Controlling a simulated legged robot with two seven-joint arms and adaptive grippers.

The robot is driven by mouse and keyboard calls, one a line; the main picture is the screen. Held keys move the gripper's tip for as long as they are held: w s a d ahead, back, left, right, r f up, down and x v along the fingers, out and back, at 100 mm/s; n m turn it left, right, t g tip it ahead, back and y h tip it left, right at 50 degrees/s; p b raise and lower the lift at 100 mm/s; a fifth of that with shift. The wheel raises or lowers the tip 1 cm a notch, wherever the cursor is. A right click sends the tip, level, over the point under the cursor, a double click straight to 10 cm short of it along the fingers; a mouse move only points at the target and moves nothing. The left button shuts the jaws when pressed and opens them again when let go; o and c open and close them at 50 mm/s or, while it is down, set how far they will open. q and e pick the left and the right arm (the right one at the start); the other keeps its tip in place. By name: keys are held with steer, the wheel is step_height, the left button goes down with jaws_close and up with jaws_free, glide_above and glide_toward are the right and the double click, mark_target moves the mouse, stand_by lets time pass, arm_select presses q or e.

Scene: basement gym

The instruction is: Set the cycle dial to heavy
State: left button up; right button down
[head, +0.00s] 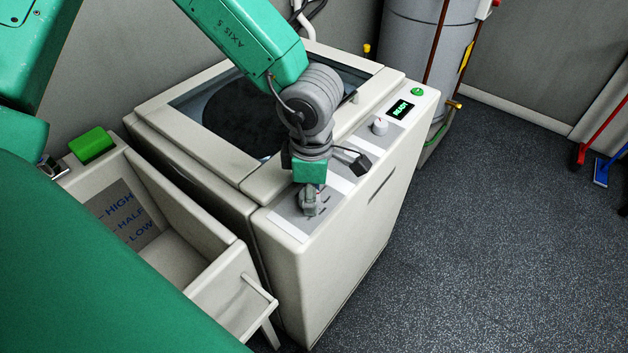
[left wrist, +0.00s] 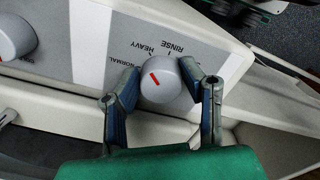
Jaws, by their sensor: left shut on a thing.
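The cycle dial (left wrist: 161,82) is a round grey knob with a red pointer line on the washer's (head: 300,236) control panel. In the left wrist view, the labels NORMAL, HEAVY and RINSE (left wrist: 177,46) curve around it. The red line points up-left, towards the NORMAL side of HEAVY; the exact mark is hard to tell. My left gripper (left wrist: 161,94) is shut on the dial, with one finger on each side. In the head view, the left gripper (head: 310,207) reaches down to the panel's near end and mostly hides the dial. My right gripper is not in view.
A second knob (head: 380,126), a READY display (head: 400,110) and a green button (head: 417,91) sit further along the panel. An open bin-like compartment (head: 187,262) marked HIGH, HALF, LOW stands left of the washer. Open floor (head: 480,230) lies to the right.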

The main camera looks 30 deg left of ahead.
arm_select(q)
steer(key=shift+a, duration=0.1)
stand_by(0.3)
steer(key=o, duration=1.1)
steer(key=shift+o, duration=0.2)
steer(key=shift+a, duration=0.1)
steer(key=shift+a, duration=0.1)
step_height(320, 180, up, 12)
steer(key=shift+f, duration=0.15)
